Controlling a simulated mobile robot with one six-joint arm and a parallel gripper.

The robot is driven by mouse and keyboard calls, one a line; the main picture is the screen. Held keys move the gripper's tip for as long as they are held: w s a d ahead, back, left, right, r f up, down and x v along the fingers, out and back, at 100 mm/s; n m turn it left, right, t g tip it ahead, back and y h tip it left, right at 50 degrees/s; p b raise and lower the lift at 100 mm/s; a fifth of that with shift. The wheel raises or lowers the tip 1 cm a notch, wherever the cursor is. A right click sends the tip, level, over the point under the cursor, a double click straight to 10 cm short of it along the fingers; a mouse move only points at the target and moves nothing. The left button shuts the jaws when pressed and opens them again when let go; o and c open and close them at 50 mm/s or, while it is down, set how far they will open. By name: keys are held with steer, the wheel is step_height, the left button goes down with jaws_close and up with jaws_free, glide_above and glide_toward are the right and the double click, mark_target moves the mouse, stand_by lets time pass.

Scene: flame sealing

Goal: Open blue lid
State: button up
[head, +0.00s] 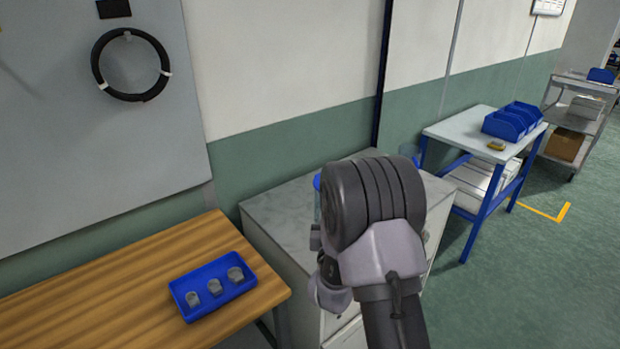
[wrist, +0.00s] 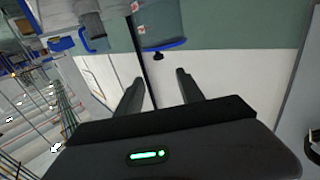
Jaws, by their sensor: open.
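In the wrist view, a blue lid (wrist: 170,44) with a small black knob (wrist: 158,56) shows as a curved edge on a pale translucent container (wrist: 160,22), which appears upside down at the top of the picture. My gripper (wrist: 158,84) is open and empty; its two fingers stand apart, with the knob beyond the gap and not touched. In the head view, a sliver of blue (head: 317,182) shows left of my arm over the grey cabinet (head: 275,212); my arm hides most of it. My fingertips are hidden in the head view.
A wooden table (head: 130,275) with a blue tray (head: 178,292) of several small grey cups stands at left. A blue-legged table (head: 452,127) with blue bins (head: 511,121) stands at right. A trolley (head: 568,112) is beyond it. The floor at right is clear.

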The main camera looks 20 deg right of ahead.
steer(key=b+x, duration=0.1)
steer(key=x, duration=1.5)
steer(key=shift+d, duration=0.25)
jaws_close()
stand_by(0.4)
